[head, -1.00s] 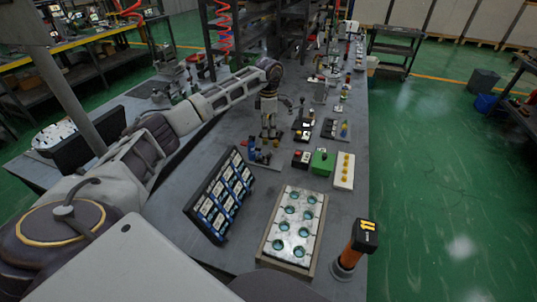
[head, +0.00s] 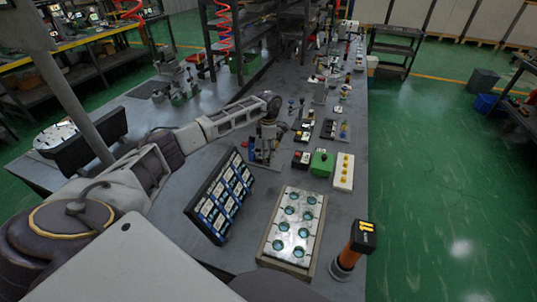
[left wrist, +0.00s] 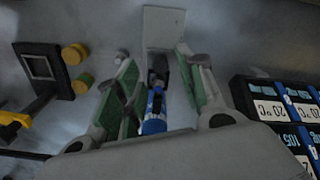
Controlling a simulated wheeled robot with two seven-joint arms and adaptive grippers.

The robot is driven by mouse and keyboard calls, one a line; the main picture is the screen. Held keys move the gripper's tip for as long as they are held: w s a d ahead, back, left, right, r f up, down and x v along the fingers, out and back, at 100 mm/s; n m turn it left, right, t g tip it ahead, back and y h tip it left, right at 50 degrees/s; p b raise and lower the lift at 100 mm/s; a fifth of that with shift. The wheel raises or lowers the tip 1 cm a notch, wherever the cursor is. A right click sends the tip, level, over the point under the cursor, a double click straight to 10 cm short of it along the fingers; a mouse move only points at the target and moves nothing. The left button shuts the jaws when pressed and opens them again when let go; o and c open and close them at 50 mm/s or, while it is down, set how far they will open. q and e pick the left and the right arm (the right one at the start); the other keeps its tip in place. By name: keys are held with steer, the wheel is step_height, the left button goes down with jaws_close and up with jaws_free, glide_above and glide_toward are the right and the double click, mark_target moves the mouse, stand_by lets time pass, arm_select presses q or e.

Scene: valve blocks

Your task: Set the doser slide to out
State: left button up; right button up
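My left gripper (head: 262,157) points down over a small device on a grey plate, on the bench left of the row of blocks. In the left wrist view the gripper (left wrist: 156,58) is open, its green-padded fingers on either side of a blue and black part (left wrist: 155,115). Gaps show between the fingers and this part. This part may belong to the doser; no label on it is readable. A pale plate (left wrist: 164,25) lies beyond the fingertips. In the head view the gripper hides most of the device. My right gripper is not in view.
A tilted rack of labelled cards (head: 222,195) stands near the arm. A tray with round teal wells (head: 295,228), a green block (head: 322,162) and a white strip with yellow knobs (head: 344,171) stand to the right. An orange post (head: 350,251) stands at the bench edge.

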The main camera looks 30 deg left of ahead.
arm_select(q)
steer(key=shift+f, duration=1.65)
jaws_close()
